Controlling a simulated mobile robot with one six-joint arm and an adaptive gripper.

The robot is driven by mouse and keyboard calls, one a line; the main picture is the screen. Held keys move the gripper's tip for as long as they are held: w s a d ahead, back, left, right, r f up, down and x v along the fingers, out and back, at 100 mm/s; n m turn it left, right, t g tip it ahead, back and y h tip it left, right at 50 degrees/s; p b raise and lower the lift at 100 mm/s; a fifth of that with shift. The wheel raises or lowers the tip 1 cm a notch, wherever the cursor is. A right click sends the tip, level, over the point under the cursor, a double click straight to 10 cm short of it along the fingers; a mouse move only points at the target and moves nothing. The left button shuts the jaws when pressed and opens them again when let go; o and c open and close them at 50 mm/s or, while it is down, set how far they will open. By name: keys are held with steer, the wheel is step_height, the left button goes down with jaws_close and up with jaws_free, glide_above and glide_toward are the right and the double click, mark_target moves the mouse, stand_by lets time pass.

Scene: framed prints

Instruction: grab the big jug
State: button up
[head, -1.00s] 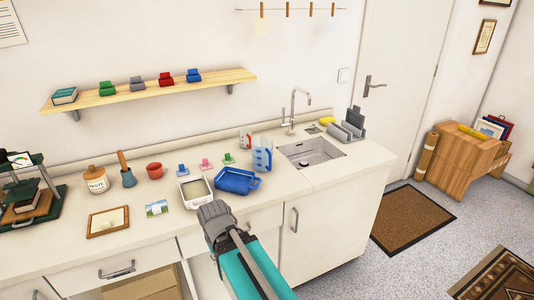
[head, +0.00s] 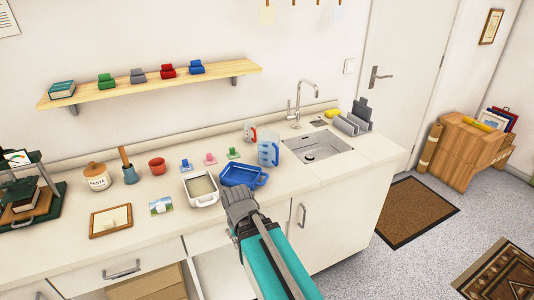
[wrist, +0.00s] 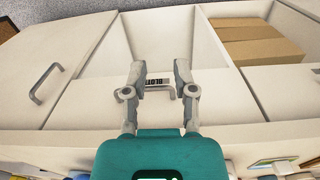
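The big jug (head: 268,152) is clear with blue markings and stands upright on the counter, left of the sink and behind the blue tray. A smaller jug (head: 250,131) with red markings stands behind it, to its left. My gripper (head: 239,197) is at the counter's front edge in the head view, in front of the blue tray and apart from the big jug. In the wrist view my gripper (wrist: 160,72) has its two fingers spread with nothing held between them. The wrist view faces the cabinet front, and no jug can be made out there.

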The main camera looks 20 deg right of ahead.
steer(key=w+d+r+m, duration=0.1)
steer(key=w+d, duration=0.1)
steer(key=d, duration=0.1)
steer(key=m+h+p, duration=0.9)
steer(key=m+h, duration=0.2)
steer(key=m, duration=0.5)
glide_toward(268, 153)
steer(key=s+r, duration=0.3)
steer(key=s, duration=0.1)
steer(key=shift+a+f, duration=0.2)
steer(key=shift+a, duration=0.2)
steer(key=b+x, duration=0.4)
steer(key=x, duration=0.3)
steer(key=shift+w+d+f, duration=0.1)
steer(key=shift+f, duration=0.2)
steer(key=shift+d+f+b, duration=0.2)
steer(key=shift+d+b, duration=0.25)
steer(key=shift+d, duration=0.1)
steer(key=shift+d+f, duration=0.1)
